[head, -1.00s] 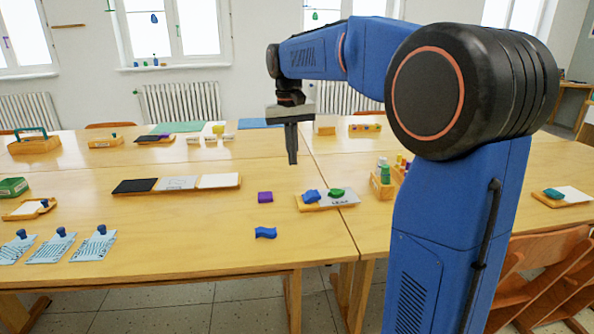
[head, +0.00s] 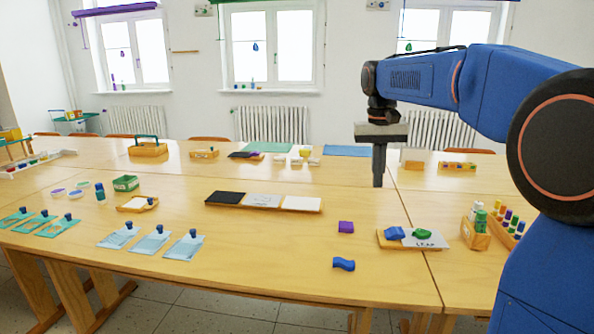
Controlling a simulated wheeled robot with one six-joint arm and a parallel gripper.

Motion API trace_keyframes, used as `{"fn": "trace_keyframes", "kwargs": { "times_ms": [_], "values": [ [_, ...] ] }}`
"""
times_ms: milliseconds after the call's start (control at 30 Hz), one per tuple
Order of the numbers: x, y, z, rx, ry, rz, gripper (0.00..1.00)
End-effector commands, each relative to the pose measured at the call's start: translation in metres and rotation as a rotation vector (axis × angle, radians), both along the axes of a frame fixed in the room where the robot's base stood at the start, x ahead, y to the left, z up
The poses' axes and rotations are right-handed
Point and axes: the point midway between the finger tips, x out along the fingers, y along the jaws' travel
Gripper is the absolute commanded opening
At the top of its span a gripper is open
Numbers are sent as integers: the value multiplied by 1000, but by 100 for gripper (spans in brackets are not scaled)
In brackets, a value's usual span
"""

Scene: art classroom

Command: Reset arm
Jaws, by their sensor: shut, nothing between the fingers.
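My gripper (head: 378,180) hangs from my blue arm, pointing down over the right part of the wooden table. Its fingers are together and nothing is between them. Below and in front of it, a wooden tray (head: 388,245) holds a blue piece (head: 394,233), a green piece (head: 422,234) and a card marked LEAF (head: 428,243). A purple block (head: 346,227) and a blue wavy piece (head: 343,264) lie on the bare table to the left of that tray. My gripper appears apart from all of these.
A long tray with black, grey and white panels (head: 226,197) lies mid-table. A bottle holder (head: 474,236) stands at right, close to my arm in the picture. Blue cards with stamps (head: 184,246) lie at front left. The table front centre (head: 275,255) is bare.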

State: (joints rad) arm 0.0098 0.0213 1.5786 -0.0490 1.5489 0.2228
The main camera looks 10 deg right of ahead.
Motion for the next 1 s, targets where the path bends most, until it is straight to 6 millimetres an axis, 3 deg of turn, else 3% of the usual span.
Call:
{"fn": "trace_keyframes", "kwargs": {
  "times_ms": [167,467,767,1000],
  "values": [
    [-38,2,-4,4,-44,26,0],
    [-121,7,-30,9,-142,87,0],
    [-202,12,-74,12,-241,145,0],
    [-262,15,-121,9,-320,190,0]
  ]
}}
